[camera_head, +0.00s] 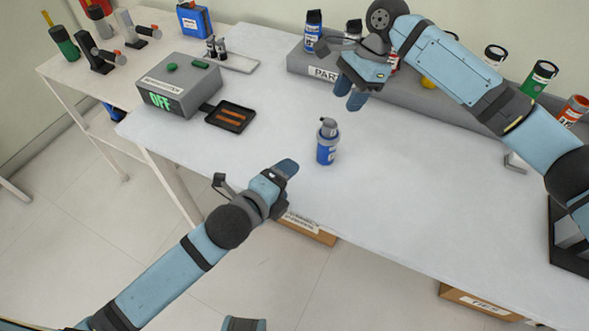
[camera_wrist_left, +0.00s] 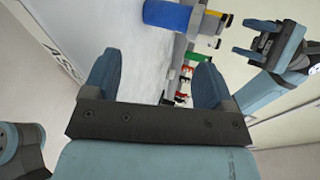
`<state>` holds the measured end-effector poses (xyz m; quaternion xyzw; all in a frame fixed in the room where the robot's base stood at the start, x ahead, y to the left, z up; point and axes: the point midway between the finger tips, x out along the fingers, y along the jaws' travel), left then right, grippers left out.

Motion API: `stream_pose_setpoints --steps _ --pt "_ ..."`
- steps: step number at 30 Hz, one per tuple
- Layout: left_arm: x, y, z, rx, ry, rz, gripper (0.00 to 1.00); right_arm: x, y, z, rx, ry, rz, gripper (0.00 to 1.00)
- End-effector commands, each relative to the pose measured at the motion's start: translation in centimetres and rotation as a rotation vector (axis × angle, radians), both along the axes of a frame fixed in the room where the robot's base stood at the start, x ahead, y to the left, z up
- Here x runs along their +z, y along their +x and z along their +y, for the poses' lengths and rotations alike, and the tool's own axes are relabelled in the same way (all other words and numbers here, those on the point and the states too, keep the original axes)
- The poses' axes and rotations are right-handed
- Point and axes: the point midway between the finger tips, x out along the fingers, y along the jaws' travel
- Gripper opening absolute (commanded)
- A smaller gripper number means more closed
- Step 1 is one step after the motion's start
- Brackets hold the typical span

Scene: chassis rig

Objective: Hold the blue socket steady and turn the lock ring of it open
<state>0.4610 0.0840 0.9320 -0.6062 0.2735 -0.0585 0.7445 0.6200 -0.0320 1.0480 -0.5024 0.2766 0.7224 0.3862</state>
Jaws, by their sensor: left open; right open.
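The blue socket (camera_head: 326,152) stands upright on the white table, with a grey ring and cap part (camera_head: 328,128) on its top. In the left wrist view the blue socket (camera_wrist_left: 166,14) shows at the top, ahead of the fingers. My left gripper (camera_head: 290,168) is open and empty, to the left of the socket and apart from it; its two fingers (camera_wrist_left: 153,80) stand wide in the wrist view. My right gripper (camera_head: 355,96) is open and empty, above the table behind and to the right of the socket. It also shows in the left wrist view (camera_wrist_left: 262,40).
A grey box reading OFF (camera_head: 180,86) and a black tray (camera_head: 231,116) stand at the left. A grey parts rack (camera_head: 306,64) with several bottles runs along the back. The white table (camera_head: 400,190) is clear around the socket and to its front right.

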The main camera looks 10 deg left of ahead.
Motion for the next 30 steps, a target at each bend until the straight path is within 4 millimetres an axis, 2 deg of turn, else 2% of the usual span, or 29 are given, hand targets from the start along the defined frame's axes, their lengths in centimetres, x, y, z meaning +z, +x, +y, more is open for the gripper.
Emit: stream_pose_setpoints --steps 4,9,15,18,23,30 --pt "0.8 0.9 -1.6 -0.191 0.379 -0.192 0.78 0.0 0.0 0.0 0.0 0.0 0.0 0.43" --pt "0.9 1.6 -2.3 -0.378 0.786 -0.394 0.78 0.0 0.0 0.0 0.0 0.0 0.0 0.43" --pt "0.7 2.2 -2.2 -0.513 1.108 -0.546 0.78 0.0 0.0 0.0 0.0 0.0 0.0 0.43" --pt "0.6 2.3 -2.1 -0.547 1.188 -0.581 0.78 0.0 0.0 0.0 0.0 0.0 0.0 0.43" --pt "0.2 3.0 -2.5 -0.561 1.222 -0.596 0.78 0.0 0.0 0.0 0.0 0.0 0.0 0.43" --pt "-1.3 6.3 -4.3 -0.559 1.218 -0.595 0.78 0.0 0.0 0.0 0.0 0.0 0.0 0.43"
